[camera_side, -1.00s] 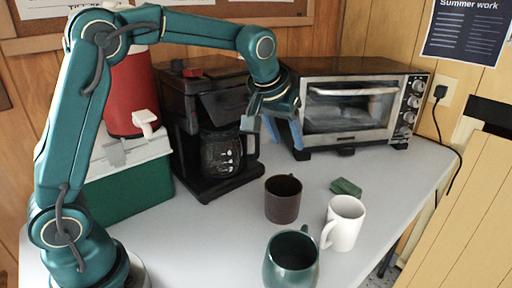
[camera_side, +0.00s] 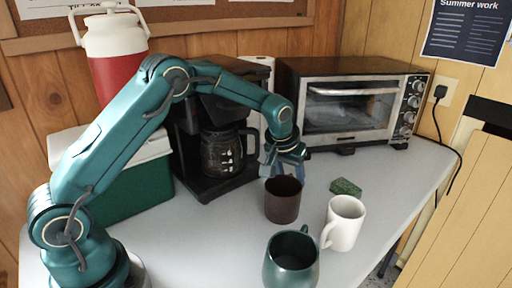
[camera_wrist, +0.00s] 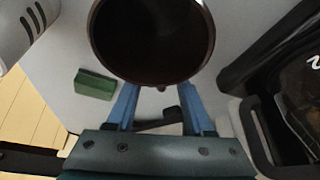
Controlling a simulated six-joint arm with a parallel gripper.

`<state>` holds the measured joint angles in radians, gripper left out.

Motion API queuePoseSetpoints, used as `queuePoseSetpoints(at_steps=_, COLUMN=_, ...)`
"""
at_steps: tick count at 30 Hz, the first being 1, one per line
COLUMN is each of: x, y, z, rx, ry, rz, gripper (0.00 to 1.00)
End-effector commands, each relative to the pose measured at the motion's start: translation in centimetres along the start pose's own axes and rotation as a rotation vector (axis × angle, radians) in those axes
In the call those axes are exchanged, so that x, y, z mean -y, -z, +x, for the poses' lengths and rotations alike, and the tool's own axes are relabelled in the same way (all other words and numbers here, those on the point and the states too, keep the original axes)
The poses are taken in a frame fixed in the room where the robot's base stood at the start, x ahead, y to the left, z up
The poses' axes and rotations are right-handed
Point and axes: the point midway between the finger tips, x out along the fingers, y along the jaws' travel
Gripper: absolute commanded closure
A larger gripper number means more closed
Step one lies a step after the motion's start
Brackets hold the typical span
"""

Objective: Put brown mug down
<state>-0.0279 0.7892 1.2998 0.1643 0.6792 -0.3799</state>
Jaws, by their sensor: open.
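The brown mug (camera_side: 282,204) stands upright on the table in the side view. In the wrist view the brown mug (camera_wrist: 152,42) fills the top middle, its dark inside facing the camera. My gripper (camera_side: 284,171) is at the mug's far rim in the side view, pointing down. In the wrist view my gripper (camera_wrist: 158,95) has its two blue fingers apart, with a small brown part of the mug, perhaps its handle, between them. The fingertips are partly hidden by the mug, so I cannot tell whether they touch it.
A white mug (camera_side: 345,222) and a green mug (camera_side: 291,262) stand close in front. A green sponge (camera_side: 345,187) lies to the right. The coffee maker (camera_side: 215,150) and toaster oven (camera_side: 345,110) stand behind. The table (camera_side: 215,235) is clear at left front.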

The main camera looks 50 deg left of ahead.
Motion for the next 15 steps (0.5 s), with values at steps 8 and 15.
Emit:
queuePoseSetpoints(at_steps=8, x=0.3, y=0.1, z=3.2, rx=0.001, ry=-0.001, rz=0.000, gripper=0.48)
queuePoseSetpoints(at_steps=15, x=0.2, y=0.1, z=3.5, rx=-0.001, ry=-0.001, rz=0.000, gripper=0.48)
